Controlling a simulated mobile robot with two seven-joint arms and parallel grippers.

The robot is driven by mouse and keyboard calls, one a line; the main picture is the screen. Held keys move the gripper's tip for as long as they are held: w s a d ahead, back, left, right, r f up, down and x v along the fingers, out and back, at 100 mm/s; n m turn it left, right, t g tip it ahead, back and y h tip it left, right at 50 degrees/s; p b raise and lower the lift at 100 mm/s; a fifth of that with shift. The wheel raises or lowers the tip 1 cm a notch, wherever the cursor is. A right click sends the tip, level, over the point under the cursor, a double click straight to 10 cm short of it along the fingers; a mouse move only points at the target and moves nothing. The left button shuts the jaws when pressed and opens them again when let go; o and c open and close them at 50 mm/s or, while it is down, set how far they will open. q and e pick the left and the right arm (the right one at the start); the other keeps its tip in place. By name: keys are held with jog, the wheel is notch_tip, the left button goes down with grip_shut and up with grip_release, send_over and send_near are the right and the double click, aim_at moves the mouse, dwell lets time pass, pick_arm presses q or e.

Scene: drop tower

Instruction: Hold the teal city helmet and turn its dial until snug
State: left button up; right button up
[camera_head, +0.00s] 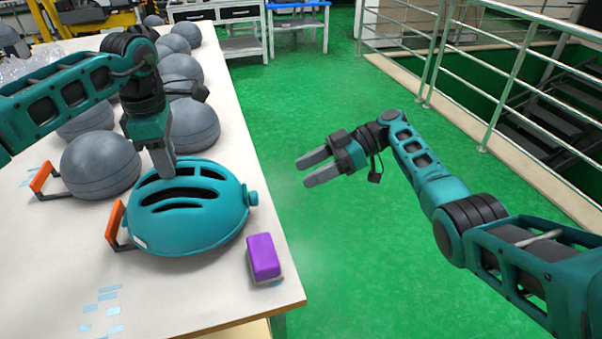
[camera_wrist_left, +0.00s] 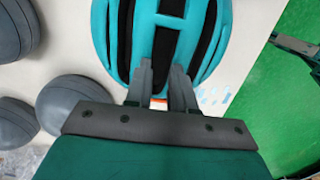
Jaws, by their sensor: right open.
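The teal city helmet (camera_head: 205,235) lies on the white table near its right edge, with long dark vents on top. A small teal knob (camera_head: 252,198), likely the dial, sticks out of its right end. My left gripper (camera_head: 166,168) points down at the helmet's far side. My right gripper (camera_head: 309,173) is open and empty, beyond the table edge.
A purple block (camera_head: 264,257) on a grey base sits at the table's near right corner. Green floor (camera_head: 300,120) is clear; a metal railing (camera_head: 510,80) stands at right.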

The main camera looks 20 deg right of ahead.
pick_arm(q)
jog(key=shift+s+a+f, duration=0.15)
jog(key=shift+f, duration=0.2)
jog(key=shift+r+p, duration=0.9)
jog(key=shift+r, duration=0.3)
notch_tip(320, 180, up, 4)
jog(key=shift+f+p, duration=0.1)
jog(key=shift+p, duration=1.05)
